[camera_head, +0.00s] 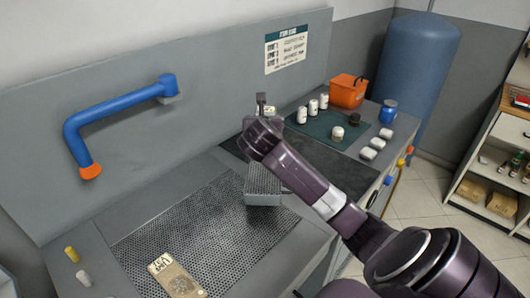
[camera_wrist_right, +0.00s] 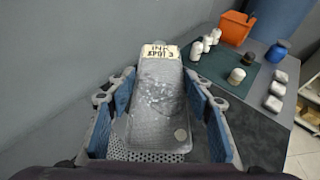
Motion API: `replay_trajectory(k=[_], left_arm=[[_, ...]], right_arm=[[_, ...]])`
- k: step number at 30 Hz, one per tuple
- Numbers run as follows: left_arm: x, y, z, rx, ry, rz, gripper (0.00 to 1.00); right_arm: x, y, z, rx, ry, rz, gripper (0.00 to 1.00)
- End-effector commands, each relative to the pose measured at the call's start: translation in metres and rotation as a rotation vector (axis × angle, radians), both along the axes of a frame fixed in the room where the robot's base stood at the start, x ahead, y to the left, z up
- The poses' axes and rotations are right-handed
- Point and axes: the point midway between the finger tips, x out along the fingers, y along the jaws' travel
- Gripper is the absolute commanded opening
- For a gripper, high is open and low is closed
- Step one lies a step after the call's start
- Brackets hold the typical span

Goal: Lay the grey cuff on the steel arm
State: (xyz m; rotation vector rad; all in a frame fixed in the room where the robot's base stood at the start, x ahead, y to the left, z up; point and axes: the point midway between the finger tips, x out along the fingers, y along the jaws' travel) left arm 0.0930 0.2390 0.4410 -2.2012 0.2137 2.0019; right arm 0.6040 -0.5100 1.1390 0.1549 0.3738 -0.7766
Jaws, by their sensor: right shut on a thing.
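The grey cuff (camera_wrist_right: 158,100), with a cream lettered label at its far end and a pale blotchy patch, lies between the two blue-padded fingers of my right gripper (camera_head: 262,112) in the right wrist view. That gripper is shut on it. In the head view my wrist and gripper hide the cuff. Perforated metal also shows under the cuff's near end in the wrist view (camera_wrist_right: 120,153). I cannot tell whether cuff and metal touch. My left gripper is out of view.
A perforated board (camera_head: 205,240) fills the front, with a cream lettered piece (camera_head: 176,277) on it. A blue pipe arm (camera_head: 120,108) with an orange tip juts from the wall. Behind are a green mat (camera_head: 325,126), white bottles (camera_head: 302,115) and an orange bin (camera_head: 347,91).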

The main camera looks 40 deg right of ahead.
Motion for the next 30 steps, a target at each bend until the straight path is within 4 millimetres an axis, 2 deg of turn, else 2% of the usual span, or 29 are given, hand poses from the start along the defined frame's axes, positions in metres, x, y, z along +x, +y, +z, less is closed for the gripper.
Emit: replay_trajectory(k=[1, 3, 9, 14, 21, 30], left_arm=[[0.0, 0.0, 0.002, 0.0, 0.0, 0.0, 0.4], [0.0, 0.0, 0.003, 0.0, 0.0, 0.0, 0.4], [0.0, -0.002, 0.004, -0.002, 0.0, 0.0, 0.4], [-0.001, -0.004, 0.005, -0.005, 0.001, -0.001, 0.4], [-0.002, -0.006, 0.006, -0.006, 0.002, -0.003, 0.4], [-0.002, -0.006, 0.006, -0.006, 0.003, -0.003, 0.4]], right_arm=[[-0.001, 0.001, -0.017, 0.003, 0.009, 0.001, 0.27], [-0.001, 0.001, -0.035, 0.003, 0.007, 0.0, 0.27], [-0.001, 0.001, -0.069, 0.001, 0.002, 0.0, 0.27], [0.0, 0.0, -0.081, 0.001, 0.001, 0.0, 0.27], [-0.001, 0.001, -0.115, 0.001, 0.002, 0.0, 0.27], [0.0, 0.001, -0.119, -0.001, 0.0, 0.0, 0.27]])
